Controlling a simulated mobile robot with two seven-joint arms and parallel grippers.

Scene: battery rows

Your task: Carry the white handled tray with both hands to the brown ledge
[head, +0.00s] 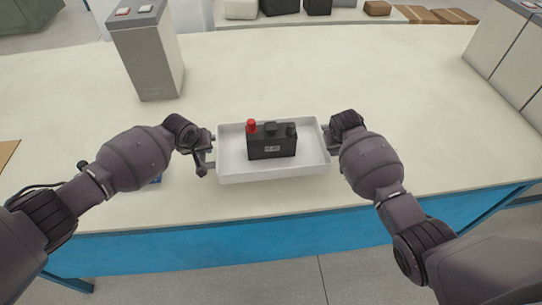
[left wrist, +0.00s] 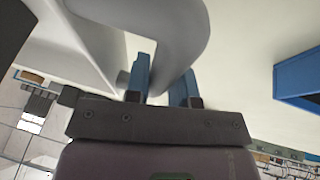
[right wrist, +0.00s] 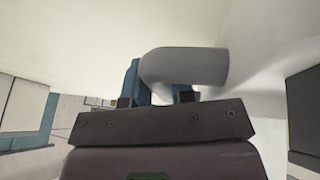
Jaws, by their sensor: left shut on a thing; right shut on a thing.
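The white handled tray (head: 272,177) is in the middle of the head view, at the near part of the pale table; whether it touches the table I cannot tell. A black battery (head: 271,148) with a red terminal cap stands in it. My left gripper (head: 207,158) is shut on the tray's left handle, which shows as a grey curved bar in the left wrist view (left wrist: 190,35). My right gripper (head: 331,136) is shut on the right handle, a rounded bar in the right wrist view (right wrist: 190,67). A brown surface (head: 7,153), possibly the ledge, shows at the left edge.
A grey cabinet-like block (head: 147,55) stands at the table's back left. Grey units (head: 510,70) stand at the right. The table (head: 300,65) behind the tray is clear.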

